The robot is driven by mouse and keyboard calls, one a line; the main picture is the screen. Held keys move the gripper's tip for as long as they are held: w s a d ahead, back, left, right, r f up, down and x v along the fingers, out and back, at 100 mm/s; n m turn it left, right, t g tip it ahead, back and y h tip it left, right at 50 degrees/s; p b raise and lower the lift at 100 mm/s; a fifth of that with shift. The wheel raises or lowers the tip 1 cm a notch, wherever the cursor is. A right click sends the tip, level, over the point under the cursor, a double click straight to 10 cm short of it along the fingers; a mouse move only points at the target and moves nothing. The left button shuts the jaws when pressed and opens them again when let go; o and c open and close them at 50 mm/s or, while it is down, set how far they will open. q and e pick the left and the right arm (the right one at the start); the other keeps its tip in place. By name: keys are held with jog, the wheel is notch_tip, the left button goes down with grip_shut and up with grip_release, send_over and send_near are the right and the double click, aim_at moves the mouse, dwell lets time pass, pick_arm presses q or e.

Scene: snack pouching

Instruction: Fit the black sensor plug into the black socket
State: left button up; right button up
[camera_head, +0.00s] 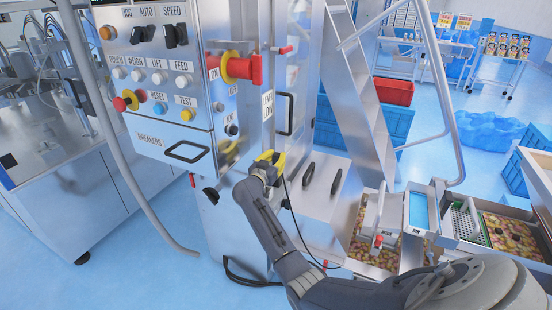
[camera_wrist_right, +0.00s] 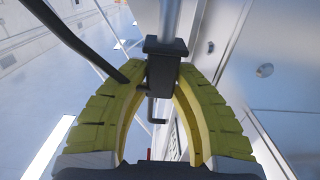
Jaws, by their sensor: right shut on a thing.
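My right gripper (camera_head: 268,160) has yellow fingers and is at the lower right edge of the grey control cabinet. In the right wrist view its fingers (camera_wrist_right: 163,80) are shut on a small black block, which I take to be the black sensor plug (camera_wrist_right: 165,58). A grey metal rod lies directly above the block in that view; I cannot tell whether they touch. A black cable (camera_wrist_right: 82,42) runs to the left finger, and a thin black cable (camera_head: 296,225) hangs below the gripper in the head view. I cannot make out the black socket. My left gripper is out of view.
The control cabinet (camera_head: 160,75) carries buttons and a red-and-yellow switch (camera_head: 240,68). A grey hose (camera_head: 110,140) curves down its left side. A steel box with two black handles (camera_head: 318,190) stands right of the gripper. Steel stairs (camera_head: 360,100) rise behind. Blue floor is open at lower left.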

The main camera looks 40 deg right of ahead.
jog(key=shift+s+d+r, duration=0.2)
jog(key=shift+d+r, duration=0.1)
jog(key=shift+d, duration=0.2)
dwell(0.4)
jog(key=r, duration=0.6)
jog(key=shift+w+a, duration=0.15)
jog(key=shift+a, duration=0.25)
jog(key=shift+a+f, duration=0.1)
jog(key=shift+w+f, duration=0.1)
jog(key=shift+f, duration=2.95)
jog(key=o, duration=1.1)
